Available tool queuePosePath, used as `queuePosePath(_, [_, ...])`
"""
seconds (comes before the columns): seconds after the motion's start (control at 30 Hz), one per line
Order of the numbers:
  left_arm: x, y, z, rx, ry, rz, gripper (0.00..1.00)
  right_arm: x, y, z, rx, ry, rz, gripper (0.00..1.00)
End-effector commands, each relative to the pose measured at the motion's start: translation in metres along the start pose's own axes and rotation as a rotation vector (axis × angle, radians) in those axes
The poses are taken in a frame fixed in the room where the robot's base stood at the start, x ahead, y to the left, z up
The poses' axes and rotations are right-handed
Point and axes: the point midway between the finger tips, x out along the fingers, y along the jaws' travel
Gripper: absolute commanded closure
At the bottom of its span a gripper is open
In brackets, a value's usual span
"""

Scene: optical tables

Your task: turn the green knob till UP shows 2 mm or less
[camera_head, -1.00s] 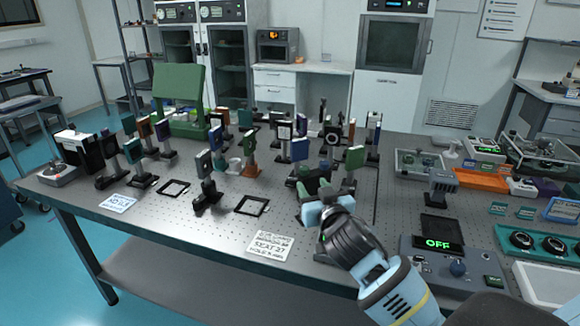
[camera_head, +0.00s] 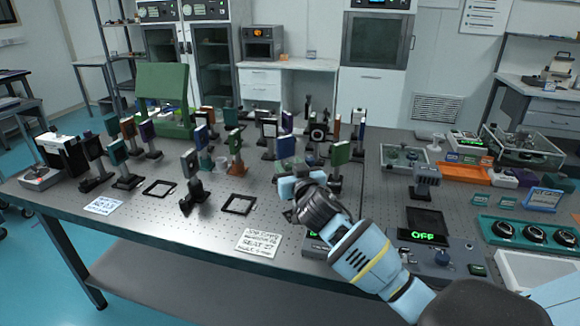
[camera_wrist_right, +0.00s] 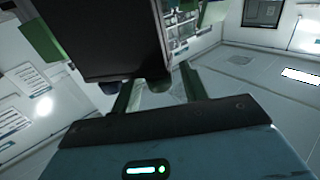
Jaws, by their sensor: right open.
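My right gripper (camera_head: 298,188) is open above the front of the optical table, just in front of a group of upright mounts. In the right wrist view its two fingers (camera_wrist_right: 160,84) stand apart, with a dark block (camera_wrist_right: 112,38) close in front of them. A small dull green rounded piece (camera_wrist_right: 158,87) shows between the fingers; I cannot tell if it is the green knob or if a finger touches it. A green lit readout (camera_head: 313,233) is mostly hidden behind my right arm, and I cannot read any UP value. My left gripper is not in view.
A mount with a green plate (camera_head: 340,153) stands just right of my gripper. A printed card (camera_head: 259,243) and a black square frame (camera_head: 238,204) lie left of my arm on clear table.

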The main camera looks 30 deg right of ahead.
Motion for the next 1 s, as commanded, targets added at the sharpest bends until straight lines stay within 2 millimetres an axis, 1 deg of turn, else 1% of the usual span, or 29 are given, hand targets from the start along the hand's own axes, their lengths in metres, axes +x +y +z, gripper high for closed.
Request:
queuePosePath(0.33, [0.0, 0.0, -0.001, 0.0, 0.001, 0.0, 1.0, 0.003, 0.0, 0.001, 0.0, -0.001, 0.0, 0.56])
queuePosePath(0.6, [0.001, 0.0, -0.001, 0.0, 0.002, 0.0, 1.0, 0.003, 0.0, 0.001, 0.0, -0.001, 0.0, 0.91])
queuePosePath(0.67, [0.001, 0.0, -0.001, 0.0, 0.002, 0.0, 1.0, 0.003, 0.0, 0.001, 0.0, -0.001, 0.0, 0.99])
queuePosePath(0.87, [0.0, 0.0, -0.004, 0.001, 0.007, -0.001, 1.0, 0.003, 0.0, 0.0, 0.0, 0.0, -0.014, 0.99])
queuePosePath(1.0, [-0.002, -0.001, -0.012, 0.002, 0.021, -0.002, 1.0, 0.003, 0.001, -0.003, 0.0, 0.002, -0.054, 0.99])
